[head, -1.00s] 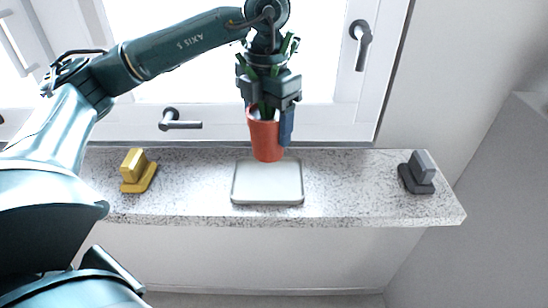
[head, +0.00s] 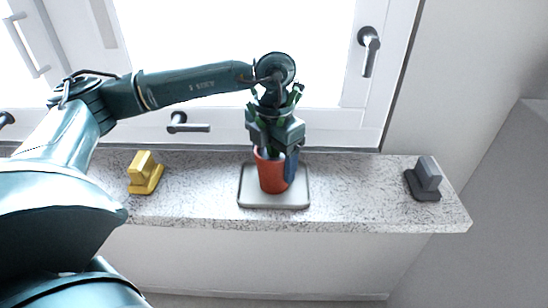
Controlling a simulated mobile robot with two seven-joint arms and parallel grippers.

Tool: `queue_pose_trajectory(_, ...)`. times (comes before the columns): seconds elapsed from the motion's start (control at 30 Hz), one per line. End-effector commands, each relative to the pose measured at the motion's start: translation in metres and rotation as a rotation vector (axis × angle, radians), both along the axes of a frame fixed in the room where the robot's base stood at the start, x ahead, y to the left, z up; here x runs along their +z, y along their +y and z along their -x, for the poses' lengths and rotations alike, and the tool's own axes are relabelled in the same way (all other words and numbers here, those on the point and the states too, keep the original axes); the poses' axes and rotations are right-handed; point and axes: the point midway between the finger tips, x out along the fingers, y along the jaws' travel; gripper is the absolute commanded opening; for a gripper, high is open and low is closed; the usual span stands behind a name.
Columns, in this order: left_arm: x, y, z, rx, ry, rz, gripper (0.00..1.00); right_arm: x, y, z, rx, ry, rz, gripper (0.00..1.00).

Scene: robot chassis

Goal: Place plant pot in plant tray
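The orange-red plant pot (head: 269,176) with green leaves is upright in the middle of the head view, over the plant tray. The plant tray (head: 303,196) is a shallow, pale square with a grey rim on the window sill. The pot appears on or just above the tray; I cannot tell whether its base touches. My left gripper (head: 278,157) points down and is shut on the pot's upper part, with a blue finger along its right side. The gripper hides much of the plant. My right gripper is not in view.
A yellow block-like object (head: 145,173) stands at left and a dark grey one (head: 426,179) at right. Window handles (head: 368,50) project behind.

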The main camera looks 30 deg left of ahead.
Motion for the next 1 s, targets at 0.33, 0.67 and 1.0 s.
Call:
queue_pose_trajectory(0.33,0.001,0.0,0.0,-0.001,0.0,0.0,0.89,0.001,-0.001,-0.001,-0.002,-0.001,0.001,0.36)
queue_pose_trajectory(0.67,0.02,-0.001,-0.001,-0.001,-0.004,0.001,0.89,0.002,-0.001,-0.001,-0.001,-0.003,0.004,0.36)
queue_pose_trajectory(1.0,0.093,-0.001,-0.001,-0.001,-0.004,0.002,0.89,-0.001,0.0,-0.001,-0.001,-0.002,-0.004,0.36)
